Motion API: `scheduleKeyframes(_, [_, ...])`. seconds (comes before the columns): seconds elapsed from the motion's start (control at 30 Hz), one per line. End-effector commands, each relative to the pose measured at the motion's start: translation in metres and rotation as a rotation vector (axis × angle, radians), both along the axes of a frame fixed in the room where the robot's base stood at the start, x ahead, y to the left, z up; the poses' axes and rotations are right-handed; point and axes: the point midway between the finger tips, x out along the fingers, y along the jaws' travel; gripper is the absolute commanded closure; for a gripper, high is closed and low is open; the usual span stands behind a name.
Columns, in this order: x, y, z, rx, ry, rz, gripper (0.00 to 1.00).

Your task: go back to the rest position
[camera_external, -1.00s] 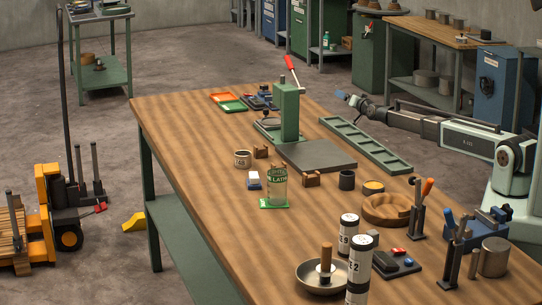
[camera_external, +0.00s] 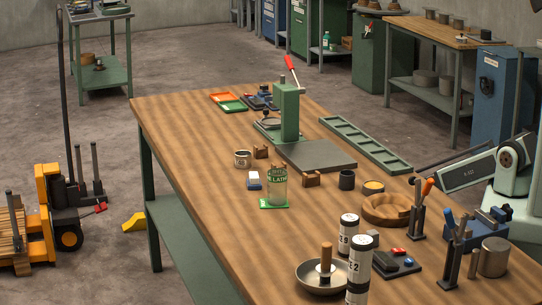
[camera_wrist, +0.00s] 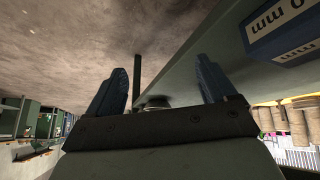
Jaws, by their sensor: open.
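In the wrist view my gripper (camera_wrist: 160,80) shows two blue fingers wide apart with nothing held between them. Behind them are the grey concrete floor and a grey-green surface running diagonally. In the external view my gripper is not visible. Only a grey-green link of my arm shows at the right edge, beside the wooden workbench (camera_external: 200,135).
On the bench are a green press (camera_external: 288,113), a long green tray (camera_external: 365,145), a metal bowl (camera_external: 309,279), a wooden ring (camera_external: 372,216) and black-and-white canisters (camera_external: 348,233). A blue block with "mm" marking (camera_wrist: 285,30) is close by in the wrist view.

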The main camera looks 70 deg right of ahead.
Motion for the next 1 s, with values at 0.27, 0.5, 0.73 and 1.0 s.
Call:
scheduleKeyframes(0.27, [-0.118,0.114,-0.067,0.181,0.348,0.08,0.16])
scheduleKeyframes(0.5, [-0.238,0.197,-0.088,0.31,0.68,0.147,0.16])
scheduleKeyframes(0.73, [-0.333,0.251,-0.075,0.334,0.984,0.193,0.16])
scheduleKeyframes(1.0, [-0.365,0.267,-0.058,0.267,1.125,0.195,0.16])
